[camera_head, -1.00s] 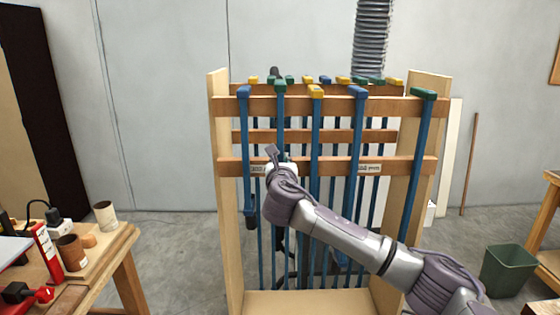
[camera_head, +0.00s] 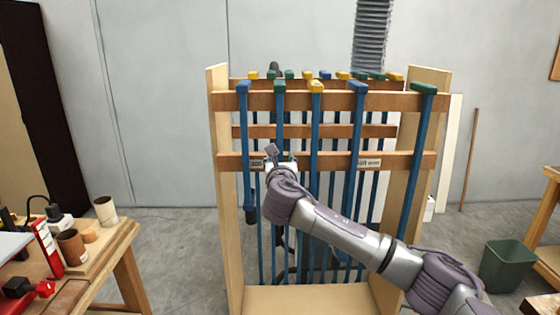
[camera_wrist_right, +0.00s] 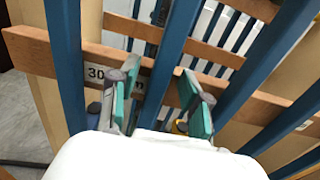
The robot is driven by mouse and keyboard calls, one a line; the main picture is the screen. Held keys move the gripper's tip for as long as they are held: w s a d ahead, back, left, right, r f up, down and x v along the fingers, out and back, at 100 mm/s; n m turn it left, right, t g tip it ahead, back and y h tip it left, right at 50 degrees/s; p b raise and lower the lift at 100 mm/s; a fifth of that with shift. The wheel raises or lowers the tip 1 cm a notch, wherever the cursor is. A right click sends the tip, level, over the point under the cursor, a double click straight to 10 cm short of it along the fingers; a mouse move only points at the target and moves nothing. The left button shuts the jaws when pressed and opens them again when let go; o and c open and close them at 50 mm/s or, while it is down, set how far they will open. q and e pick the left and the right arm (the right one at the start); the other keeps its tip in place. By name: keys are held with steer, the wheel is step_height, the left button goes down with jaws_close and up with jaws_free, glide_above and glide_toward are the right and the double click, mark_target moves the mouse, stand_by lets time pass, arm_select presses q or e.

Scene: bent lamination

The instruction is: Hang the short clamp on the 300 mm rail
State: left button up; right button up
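The wooden rack (camera_head: 222,180) stands ahead, with blue-barred clamps hanging from its rails. A "300" label (camera_head: 256,163) is on the left of the lower front rail (camera_head: 330,161); the label also shows in the wrist view (camera_wrist_right: 97,73). The leftmost front clamp (camera_head: 246,150) has a blue head and a short bar ending above the floor. My right gripper (camera_head: 279,160) is at the lower rail, in front of the green-headed clamp (camera_head: 280,88). In the wrist view my right gripper (camera_wrist_right: 160,95) has its fingers apart, with a blue bar (camera_wrist_right: 172,45) between them and gaps on both sides. My left gripper is out of view.
Several more clamps hang close on both sides, including a yellow-headed one (camera_head: 316,88) and a green-headed one (camera_head: 423,90) at the right. A workbench (camera_head: 115,245) with cups stands at the left. A green bin (camera_head: 505,265) is at the right.

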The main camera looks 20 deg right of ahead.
steer(key=shift+f, duration=0.15)
steer(key=v, duration=1.2)
steer(key=shift+r, duration=0.2)
steer(key=shift+s, duration=0.1)
steer(key=shift+p+v, duration=1.5)
steer(key=shift+v, duration=1.45)
steer(key=shift+r, duration=0.1)
steer(key=p+v, duration=0.2)
steer(key=v, duration=0.3)
